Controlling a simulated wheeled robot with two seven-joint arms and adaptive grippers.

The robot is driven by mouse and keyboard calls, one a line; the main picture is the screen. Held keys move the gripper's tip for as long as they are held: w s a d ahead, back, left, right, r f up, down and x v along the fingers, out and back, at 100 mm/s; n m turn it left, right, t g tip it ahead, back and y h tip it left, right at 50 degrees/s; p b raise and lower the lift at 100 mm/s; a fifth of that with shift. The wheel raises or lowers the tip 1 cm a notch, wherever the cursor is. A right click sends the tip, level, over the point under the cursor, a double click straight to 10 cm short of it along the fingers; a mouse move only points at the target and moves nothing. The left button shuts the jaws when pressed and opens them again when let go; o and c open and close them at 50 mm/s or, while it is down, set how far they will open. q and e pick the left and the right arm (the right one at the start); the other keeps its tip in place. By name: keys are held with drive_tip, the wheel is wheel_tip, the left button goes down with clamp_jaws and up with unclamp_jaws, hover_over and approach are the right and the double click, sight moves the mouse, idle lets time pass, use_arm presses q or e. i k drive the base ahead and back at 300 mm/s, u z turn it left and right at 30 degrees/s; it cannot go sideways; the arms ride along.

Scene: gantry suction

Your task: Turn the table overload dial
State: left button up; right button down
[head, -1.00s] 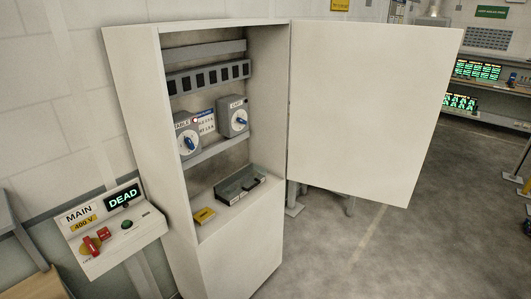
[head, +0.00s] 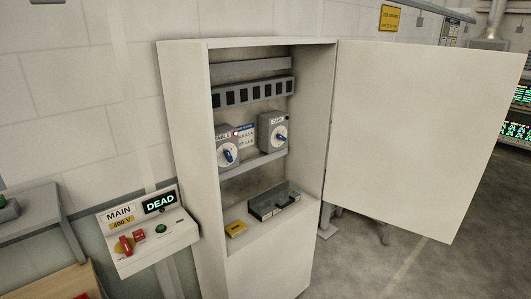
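The table overload dial (head: 228,155) is a blue knob on a white round face, on the left grey box inside the open cabinet (head: 187,160). Its box label is partly hidden by the cabinet's left side and reads like "TABLE". A second grey box marked "CART" (head: 265,120) stands to its right, with a similar blue dial (head: 280,138). A small placard (head: 247,138) sits between the boxes, its text too small to read. Neither of my grippers is in view.
The cabinet door (head: 420,140) stands wide open to the right. A yellow item (head: 236,229) and a grey tray (head: 261,210) lie on the cabinet's lower shelf. A MAIN 400 V panel (head: 150,238) with a red switch and a "DEAD" display is left of the cabinet. A grey bench (head: 35,215) stands far left.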

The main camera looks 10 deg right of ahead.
sight(230, 158)
drive_tip(key=z, duration=0.2)
drive_tip(key=i, duration=1.1)
drive_tip(key=u, duration=2.75)
drive_tip(key=k, duration=1.35)
drive_tip(key=z, duration=1.9)
drive_tip(key=i, duration=0.5)
drive_tip(key=z, duration=0.05)
